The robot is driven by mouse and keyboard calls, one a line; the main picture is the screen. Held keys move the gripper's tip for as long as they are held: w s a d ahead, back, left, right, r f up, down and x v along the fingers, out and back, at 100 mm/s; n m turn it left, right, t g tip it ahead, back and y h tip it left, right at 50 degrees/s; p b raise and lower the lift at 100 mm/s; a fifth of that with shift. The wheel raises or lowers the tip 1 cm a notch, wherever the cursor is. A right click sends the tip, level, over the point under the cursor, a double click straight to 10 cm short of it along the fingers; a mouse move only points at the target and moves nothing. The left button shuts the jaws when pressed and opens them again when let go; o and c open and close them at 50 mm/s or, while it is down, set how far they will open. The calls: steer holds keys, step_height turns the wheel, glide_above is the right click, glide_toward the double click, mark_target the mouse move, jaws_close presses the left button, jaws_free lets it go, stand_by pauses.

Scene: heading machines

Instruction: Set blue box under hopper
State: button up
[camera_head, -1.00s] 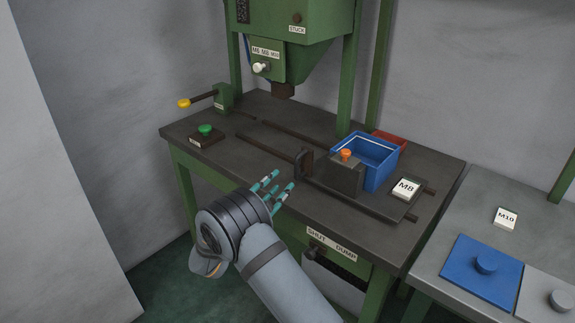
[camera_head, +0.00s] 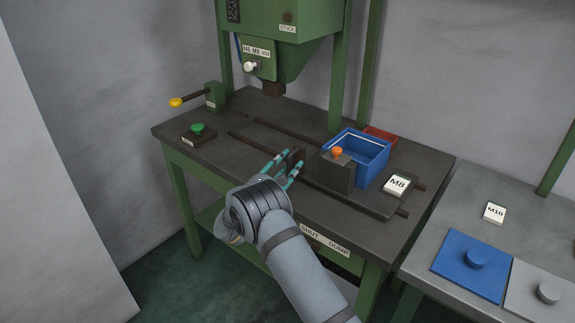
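The blue box (camera_head: 370,171) sits on a dark sliding carriage (camera_head: 371,206) on the right part of the bench, to the right of the hopper. The green hopper (camera_head: 303,57) hangs over the back of the bench, with its dark spout (camera_head: 274,89) above the table between two rails. An upright dark handle (camera_head: 297,155) stands at the carriage's left end. My gripper (camera_head: 286,164) is open, with its teal-tipped fingers apart right at this handle. Whether the fingers straddle or touch it, I cannot tell.
A dark block with an orange knob (camera_head: 337,151) stands in front of the box, and a red tray (camera_head: 379,134) behind it. A green button (camera_head: 197,129) and a yellow-tipped lever (camera_head: 177,102) are at the left. The rails (camera_head: 255,149) left of the handle look clear.

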steer(key=shift+c, duration=1)
jaws_close()
